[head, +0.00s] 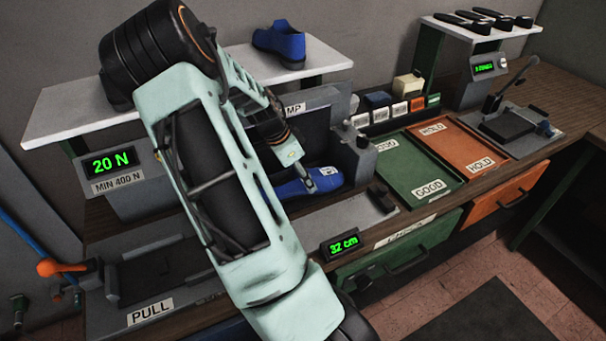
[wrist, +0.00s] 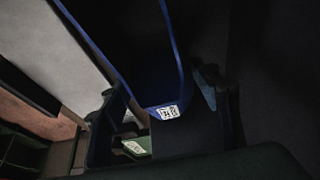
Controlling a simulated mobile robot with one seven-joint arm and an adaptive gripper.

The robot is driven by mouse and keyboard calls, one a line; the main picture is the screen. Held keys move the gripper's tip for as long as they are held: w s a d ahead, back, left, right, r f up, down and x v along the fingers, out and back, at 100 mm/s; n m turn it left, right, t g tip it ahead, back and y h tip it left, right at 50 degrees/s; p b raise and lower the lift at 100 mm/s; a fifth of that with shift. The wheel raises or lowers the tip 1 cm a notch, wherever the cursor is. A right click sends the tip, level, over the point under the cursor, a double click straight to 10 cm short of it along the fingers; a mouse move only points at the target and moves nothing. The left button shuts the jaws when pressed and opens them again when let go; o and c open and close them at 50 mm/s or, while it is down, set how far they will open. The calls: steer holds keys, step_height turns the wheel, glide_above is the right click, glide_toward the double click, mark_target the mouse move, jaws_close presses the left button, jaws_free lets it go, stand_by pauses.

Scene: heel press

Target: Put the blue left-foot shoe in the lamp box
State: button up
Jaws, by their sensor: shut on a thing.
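A blue shoe (head: 328,178) with a small white label at its end lies level at the grey box (head: 362,160), whose partly hidden sign reads "MP". I cannot tell whether the shoe touches the box floor. My gripper (head: 306,180) is shut on this shoe, partly hidden behind my arm. In the wrist view the blue shoe (wrist: 160,85) runs between the two fingers of my gripper (wrist: 165,105), its labelled end towards the camera. The label is too small to read, so left or right foot is unclear. Another blue shoe (head: 281,42) stands on the white shelf.
Green "GOOD" (head: 412,182) and orange "HOLD" (head: 478,148) trays lie to the right. A grey press (head: 510,125) stands beyond them. Displays read 20 N (head: 110,163) and 32 cm (head: 344,243). A "PULL" fixture (head: 150,308) is at the left front.

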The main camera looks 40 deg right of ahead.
steer(key=shift+f, duration=0.1)
steer(key=o, duration=1.7)
steer(key=v, duration=0.7)
steer(key=shift+a+r+b, duration=0.1)
steer(key=shift+r+b, duration=0.2)
steer(key=shift+r, duration=0.1)
steer(key=shift+r, duration=0.1)
